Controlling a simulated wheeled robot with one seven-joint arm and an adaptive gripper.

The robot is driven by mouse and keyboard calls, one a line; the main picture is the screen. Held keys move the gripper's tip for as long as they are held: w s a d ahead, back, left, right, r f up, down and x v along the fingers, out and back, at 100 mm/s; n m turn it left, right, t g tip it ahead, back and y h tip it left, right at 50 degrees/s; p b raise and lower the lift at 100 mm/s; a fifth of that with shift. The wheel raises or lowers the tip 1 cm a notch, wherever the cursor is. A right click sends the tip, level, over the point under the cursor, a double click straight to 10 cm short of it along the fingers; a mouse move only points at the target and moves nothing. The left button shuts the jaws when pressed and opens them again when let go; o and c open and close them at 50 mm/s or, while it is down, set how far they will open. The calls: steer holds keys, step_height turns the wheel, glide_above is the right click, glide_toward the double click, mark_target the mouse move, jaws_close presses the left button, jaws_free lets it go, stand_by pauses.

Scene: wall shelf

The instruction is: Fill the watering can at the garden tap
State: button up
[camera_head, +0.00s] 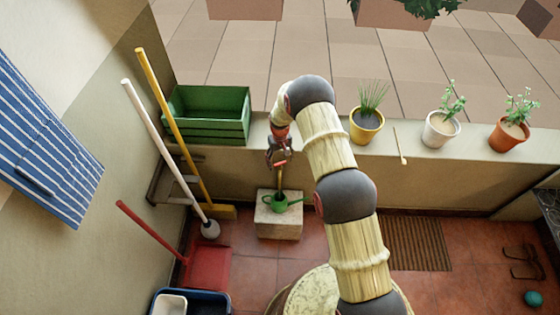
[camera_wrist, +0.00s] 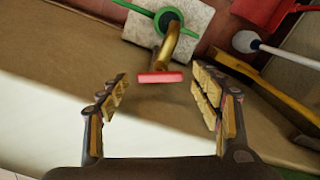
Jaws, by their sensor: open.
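The green watering can (camera_head: 281,202) stands on a pale stone block (camera_head: 278,220) below the ledge. In the wrist view the can (camera_wrist: 168,20) shows at the top, partly cut off by the frame and partly behind the tap. The brass tap (camera_wrist: 172,50) has a red handle (camera_wrist: 160,77); its spout hangs over the can. In the head view the red handle (camera_head: 281,163) is just below my gripper (camera_head: 279,153). My gripper (camera_wrist: 160,100) is open, with its fingers apart on either side of the handle's line and the handle a little beyond the tips. I see no water running.
A green crate (camera_head: 215,130) stands on the ledge left of my arm. A yellow pot (camera_head: 366,132) and other potted plants stand right of it. Brooms, a red dustpan (camera_head: 208,267) and a blue tub (camera_head: 190,303) are at left. A round table (camera_head: 310,293) stands in front.

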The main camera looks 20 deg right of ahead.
steer(key=shift+r, duration=0.1)
step_height(320, 180, up, 12)
stand_by(0.6)
